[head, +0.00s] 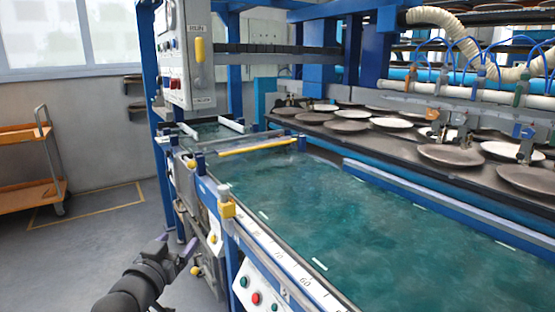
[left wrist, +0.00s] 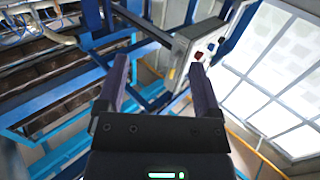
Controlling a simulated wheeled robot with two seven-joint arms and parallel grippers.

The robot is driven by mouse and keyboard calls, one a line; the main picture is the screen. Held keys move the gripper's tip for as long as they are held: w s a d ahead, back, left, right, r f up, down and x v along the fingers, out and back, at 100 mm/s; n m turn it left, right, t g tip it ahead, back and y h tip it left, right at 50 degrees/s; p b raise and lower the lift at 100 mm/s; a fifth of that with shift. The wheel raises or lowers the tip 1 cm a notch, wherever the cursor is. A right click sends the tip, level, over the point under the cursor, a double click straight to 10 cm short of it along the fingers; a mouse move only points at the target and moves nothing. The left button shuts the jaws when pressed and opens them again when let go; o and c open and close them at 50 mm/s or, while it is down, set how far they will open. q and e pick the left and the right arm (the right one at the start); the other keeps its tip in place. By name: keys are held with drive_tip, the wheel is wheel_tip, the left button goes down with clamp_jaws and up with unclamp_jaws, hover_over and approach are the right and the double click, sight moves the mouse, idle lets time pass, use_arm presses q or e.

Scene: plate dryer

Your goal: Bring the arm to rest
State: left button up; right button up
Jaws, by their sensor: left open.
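My left arm comes in at the bottom of the head view, left of the machine. Its gripper (head: 190,244) is beside the machine's front edge, over the floor side. In the left wrist view the two purple fingers of the gripper (left wrist: 160,82) stand wide apart with nothing between them. Behind them that view shows the machine's blue frame and the grey control box (left wrist: 190,45), seen tilted. My right gripper is in neither view.
The long green machine bed (head: 330,210) fills the middle and right. Plates (head: 450,155) lie in rows on a dark rack behind it. A control box (head: 187,55) hangs above the bed's far end. An orange cart (head: 30,170) stands at the left wall; floor between is clear.

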use_arm(q)
drive_tip(key=s+a+f+n+g+y+p, duration=0.1)
drive_tip(key=s+f+g, duration=0.1)
drive_tip(key=f, duration=0.6)
drive_tip(key=s+a+f+g+y+p, duration=0.1)
drive_tip(key=s+f+g, duration=0.15)
drive_tip(key=f, duration=0.65)
drive_tip(key=s+a+f+g+y+p, duration=0.15)
drive_tip(key=s+f+g, duration=0.25)
drive_tip(key=s+f, duration=0.9)
drive_tip(key=s+f+g+p, duration=0.1)
drive_tip(key=s+f+g, duration=0.2)
drive_tip(key=s, duration=1)
drive_tip(key=s+d+f+m+g+p, duration=0.1)
drive_tip(key=s+f+g, duration=0.2)
drive_tip(key=s, duration=1)
drive_tip(key=s+d+f+g+p, duration=0.1)
drive_tip(key=s+f+g, duration=0.2)
drive_tip(key=s, duration=1)
drive_tip(key=shift+s+f+m+g+y+p, duration=0.2)
drive_tip(key=shift+s+m+g+y+p, duration=0.05)
drive_tip(key=shift+m+g+y+p, duration=0.1)
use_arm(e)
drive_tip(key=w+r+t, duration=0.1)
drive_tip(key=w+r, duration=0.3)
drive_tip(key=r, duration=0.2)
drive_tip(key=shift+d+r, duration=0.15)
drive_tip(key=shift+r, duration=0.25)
